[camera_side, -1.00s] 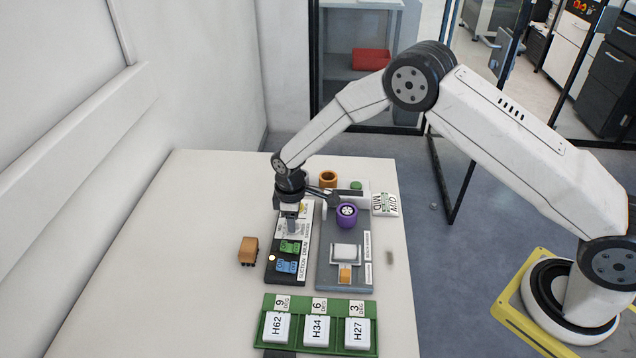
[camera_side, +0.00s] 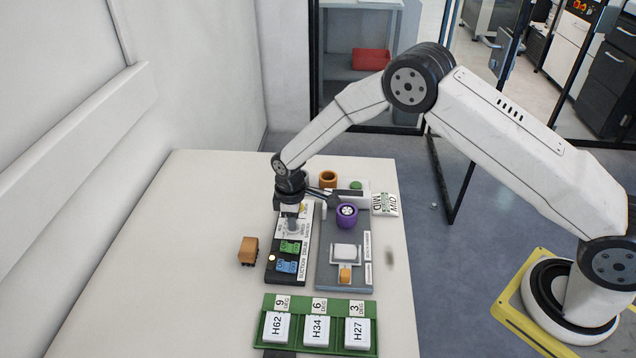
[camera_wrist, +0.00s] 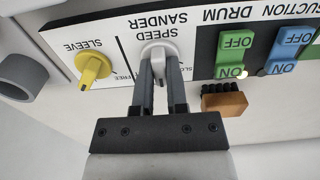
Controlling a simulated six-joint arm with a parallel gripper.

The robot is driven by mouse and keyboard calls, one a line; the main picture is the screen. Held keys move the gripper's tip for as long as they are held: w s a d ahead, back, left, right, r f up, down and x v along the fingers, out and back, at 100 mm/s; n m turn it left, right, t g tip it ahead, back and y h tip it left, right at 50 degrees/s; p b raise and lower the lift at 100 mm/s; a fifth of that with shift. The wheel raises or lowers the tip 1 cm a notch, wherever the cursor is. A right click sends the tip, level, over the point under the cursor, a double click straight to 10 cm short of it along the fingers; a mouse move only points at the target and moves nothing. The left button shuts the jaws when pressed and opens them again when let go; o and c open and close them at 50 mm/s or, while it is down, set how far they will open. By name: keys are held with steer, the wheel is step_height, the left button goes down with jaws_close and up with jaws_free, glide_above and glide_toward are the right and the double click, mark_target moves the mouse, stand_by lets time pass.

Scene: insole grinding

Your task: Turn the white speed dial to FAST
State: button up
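The white speed dial (camera_wrist: 160,48) is on the white panel under the upside-down words SPEED SANDER in the wrist view. My gripper (camera_wrist: 160,78) is at the dial, with one finger on each side of its raised handle. The fingers appear closed against the handle, which shows between them. The label SLOW is partly visible to the right of the fingers; I cannot read FAST. In the side view my gripper (camera_side: 292,226) points down at the control panel (camera_side: 272,274) and hides the dial.
A yellow sleeve knob (camera_wrist: 92,68) is left of the dial. Green (camera_wrist: 234,52) and blue (camera_wrist: 288,50) switches are to the right, with a brown brush (camera_wrist: 224,102) close by. In the side view, the purple drum (camera_side: 346,215) and green tray (camera_side: 266,330) are near the panel.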

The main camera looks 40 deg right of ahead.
jaws_close()
steer(key=m, duration=1.1)
steer(key=o, duration=0.5)
jaws_free()
steer(key=shift+r, duration=0.1)
steer(key=shift+r, duration=3.45)
